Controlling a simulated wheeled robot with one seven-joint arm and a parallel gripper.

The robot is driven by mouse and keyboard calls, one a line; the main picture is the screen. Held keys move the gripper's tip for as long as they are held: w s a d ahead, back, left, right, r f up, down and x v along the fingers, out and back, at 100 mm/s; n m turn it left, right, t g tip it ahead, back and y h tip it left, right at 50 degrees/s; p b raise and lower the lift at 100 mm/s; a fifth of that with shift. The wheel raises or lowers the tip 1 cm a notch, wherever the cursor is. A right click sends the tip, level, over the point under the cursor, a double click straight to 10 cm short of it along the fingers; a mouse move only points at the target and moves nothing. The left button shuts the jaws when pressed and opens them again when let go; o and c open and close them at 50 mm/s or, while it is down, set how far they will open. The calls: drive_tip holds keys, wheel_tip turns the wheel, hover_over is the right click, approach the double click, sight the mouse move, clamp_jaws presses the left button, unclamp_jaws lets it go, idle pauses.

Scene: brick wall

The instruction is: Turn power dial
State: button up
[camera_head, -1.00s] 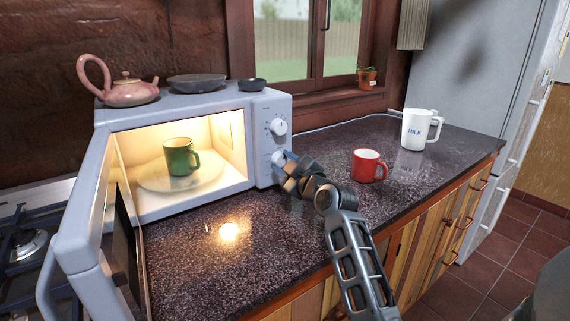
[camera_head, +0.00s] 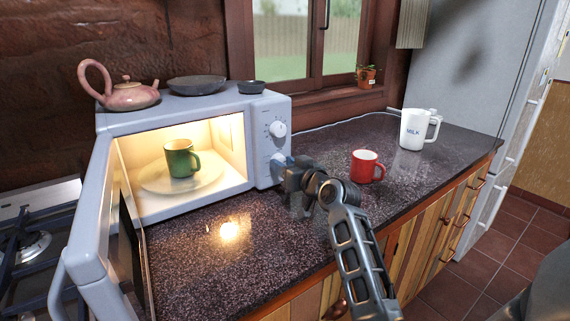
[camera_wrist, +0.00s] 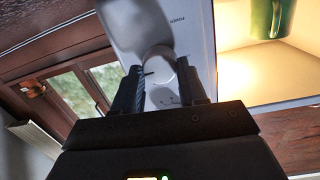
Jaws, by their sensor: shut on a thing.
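The white microwave (camera_head: 262,112) stands on the counter with two dials on its right-hand panel. The upper dial (camera_head: 277,129) is in plain view and free. My gripper (camera_head: 284,166) is at the lower dial and mostly hides it in the head view. In the wrist view a round white dial (camera_wrist: 159,70) sits between the two dark fingers of my gripper (camera_wrist: 162,80), beside a POWER label (camera_wrist: 178,35). The fingers are shut on its sides. A dark mark shows on the dial's left part.
The microwave door (camera_head: 88,245) is open to the left. A green mug (camera_head: 180,158) stands on the lit plate inside. The front counter is clear.

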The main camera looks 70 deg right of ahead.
drive_tip(key=shift+m, duration=0.5)
drive_tip(key=o, duration=1.1)
drive_tip(key=shift+c, duration=0.2)
drive_tip(key=b+v, duration=0.1)
drive_tip(key=v, duration=0.6)
drive_tip(key=shift+s+a, duration=0.2)
drive_tip(key=shift+s, duration=0.2)
